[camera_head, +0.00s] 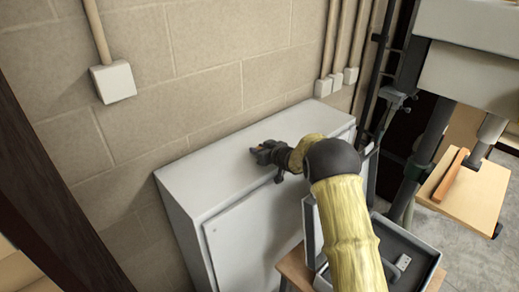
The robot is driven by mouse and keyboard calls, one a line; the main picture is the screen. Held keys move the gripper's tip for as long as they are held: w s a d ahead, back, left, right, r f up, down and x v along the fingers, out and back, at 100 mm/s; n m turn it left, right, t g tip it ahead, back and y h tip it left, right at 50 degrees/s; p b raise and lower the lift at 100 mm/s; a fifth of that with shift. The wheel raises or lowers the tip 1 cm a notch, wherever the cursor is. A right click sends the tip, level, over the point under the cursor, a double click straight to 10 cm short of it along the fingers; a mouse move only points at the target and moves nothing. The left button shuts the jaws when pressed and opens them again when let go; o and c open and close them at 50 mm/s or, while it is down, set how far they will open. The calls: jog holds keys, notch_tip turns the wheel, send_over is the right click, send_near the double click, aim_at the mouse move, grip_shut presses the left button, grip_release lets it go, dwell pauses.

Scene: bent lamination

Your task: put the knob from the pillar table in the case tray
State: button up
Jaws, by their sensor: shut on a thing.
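My gripper (265,153) is at the end of my yellow-sleeved arm, above the grey cabinet top near the wall. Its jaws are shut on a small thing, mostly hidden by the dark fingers. I cannot make out whether this is the knob. The open grey case tray (419,257) is at the lower right, partly hidden behind my arm. A small light grey piece (402,262) lies in it. The pillar table (481,203), a light wooden board, is at the right with an orange-brown strip (451,172) on it. I see no knob there.
The grey cabinet (212,187) stands against the block wall, its top otherwise clear. A pillar machine (468,77) rises at the right. Conduits and a white wall box (113,82) are on the wall. A dark post fills the left edge.

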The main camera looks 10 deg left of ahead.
jog(key=shift+f, duration=0.15)
jog(key=o, duration=0.9)
jog(key=shift+o, duration=0.2)
jog(key=shift+r, duration=0.2)
jog(key=shift+s+d, duration=0.1)
jog(key=shift+d, duration=0.05)
jog(key=b+v, duration=0.4)
jog(key=v, duration=0.7)
jog(key=shift+s+d+b, duration=0.2)
jog(key=shift+b, duration=0.1)
